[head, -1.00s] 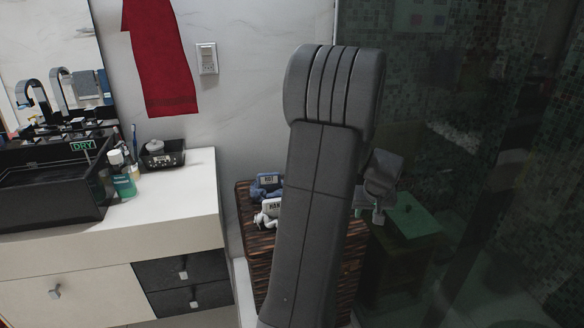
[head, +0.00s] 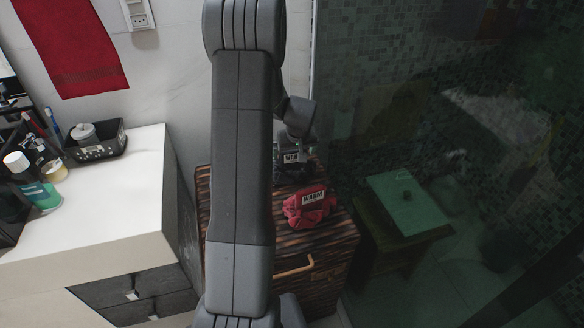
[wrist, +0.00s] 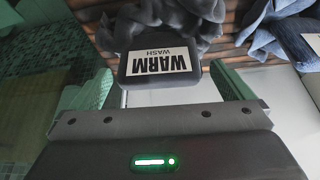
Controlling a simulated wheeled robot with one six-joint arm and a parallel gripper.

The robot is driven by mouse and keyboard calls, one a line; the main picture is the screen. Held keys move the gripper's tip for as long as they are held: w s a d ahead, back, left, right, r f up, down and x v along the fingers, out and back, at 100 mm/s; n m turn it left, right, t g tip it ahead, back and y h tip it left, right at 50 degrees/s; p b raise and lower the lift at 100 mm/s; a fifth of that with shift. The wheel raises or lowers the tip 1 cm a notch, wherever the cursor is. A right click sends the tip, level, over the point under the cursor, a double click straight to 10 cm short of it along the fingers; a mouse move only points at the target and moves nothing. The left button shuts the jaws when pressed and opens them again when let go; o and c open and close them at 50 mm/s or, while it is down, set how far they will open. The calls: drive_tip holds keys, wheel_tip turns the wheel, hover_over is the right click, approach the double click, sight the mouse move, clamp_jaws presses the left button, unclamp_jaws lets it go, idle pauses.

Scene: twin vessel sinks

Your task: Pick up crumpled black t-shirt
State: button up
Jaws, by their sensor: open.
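The crumpled black t-shirt (head: 291,172) lies on the brown wooden cabinet top, partly hidden behind my arm in the head view. In the wrist view the black t-shirt (wrist: 165,28) is at the top centre, with a tag (wrist: 160,62) reading "WARM WASH" upside down. My gripper (wrist: 163,80) is open, its green fingers on either side of the tag. The cloth does not look clamped. In the head view my gripper (head: 293,148) is just over the t-shirt; its fingertips are hard to make out.
A crumpled red cloth (head: 309,212) with a tag lies in front on the cabinet (head: 325,240). A blue denim cloth (wrist: 280,25) is beside the t-shirt in the wrist view. A white counter (head: 100,215) stands left; a dark glass panel (head: 400,110) stands right.

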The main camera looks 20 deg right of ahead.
sight(293, 156)
drive_tip(key=x, duration=0.4)
drive_tip(key=shift+w+f, duration=0.1)
drive_tip(key=shift+w, duration=0.2)
drive_tip(key=c, duration=0.9)
drive_tip(key=shift+d, duration=0.1)
drive_tip(key=shift+c, duration=0.2)
